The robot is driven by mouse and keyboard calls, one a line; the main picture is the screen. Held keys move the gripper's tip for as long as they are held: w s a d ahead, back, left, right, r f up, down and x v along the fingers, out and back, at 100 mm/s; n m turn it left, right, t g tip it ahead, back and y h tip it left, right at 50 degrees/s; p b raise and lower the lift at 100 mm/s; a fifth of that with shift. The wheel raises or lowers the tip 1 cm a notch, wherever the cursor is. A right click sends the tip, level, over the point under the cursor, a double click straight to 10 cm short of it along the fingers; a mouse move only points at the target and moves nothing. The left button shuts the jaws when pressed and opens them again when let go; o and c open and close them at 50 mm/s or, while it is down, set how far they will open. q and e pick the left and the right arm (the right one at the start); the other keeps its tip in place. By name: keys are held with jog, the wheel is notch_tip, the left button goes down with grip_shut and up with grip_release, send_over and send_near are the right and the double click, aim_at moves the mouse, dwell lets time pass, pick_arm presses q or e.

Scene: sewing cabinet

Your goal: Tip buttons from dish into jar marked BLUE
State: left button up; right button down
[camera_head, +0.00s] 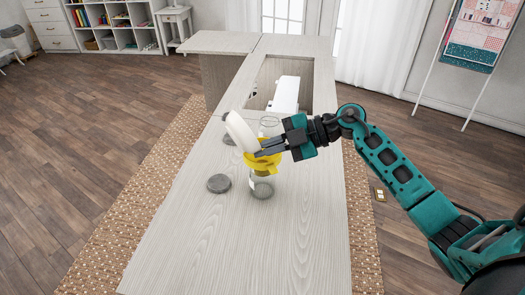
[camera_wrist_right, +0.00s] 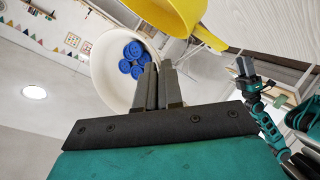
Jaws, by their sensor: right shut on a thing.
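My right gripper (camera_head: 276,148) is shut on the rim of a white dish (camera_head: 241,132), held steeply tilted above the table. Several blue buttons (camera_wrist_right: 131,60) lie in the dish in the right wrist view, where the gripper fingers (camera_wrist_right: 158,75) pinch its rim. A yellow funnel (camera_head: 262,162) sits just below the dish, in the mouth of a clear glass jar (camera_head: 262,187) standing on the table. No marking on the jar is readable. A teal arm at the right of the wrist view looks like my left one; its gripper (camera_wrist_right: 245,68) is too small to read.
A round grey lid (camera_head: 219,183) lies on the pale table (camera_head: 220,240) left of the jar. Another dark lid (camera_head: 229,140) is partly behind the dish. A second glass jar (camera_head: 269,122) and a white sewing machine (camera_head: 285,94) stand farther back. The front of the table is clear.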

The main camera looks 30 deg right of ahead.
jog(key=shift+d+b, duration=0.1)
jog(key=shift+b, duration=0.4)
jog(key=shift+d+y, duration=0.15)
jog(key=shift+y, duration=0.15)
jog(key=shift+w+d+m+y+b, duration=0.1)
jog(key=shift+d+m+y+b, duration=0.25)
jog(key=shift+d+y, duration=0.25)
jog(key=shift+d+f+m+t+y+b, duration=0.15)
jog(key=shift+m+t+y+b, duration=0.2)
jog(key=shift+y, duration=0.3)
jog(key=shift+d+m+t+y+b, duration=0.15)
jog(key=shift+m+t+y, duration=0.25)
jog(key=shift+y, duration=0.25)
dwell(1.3)
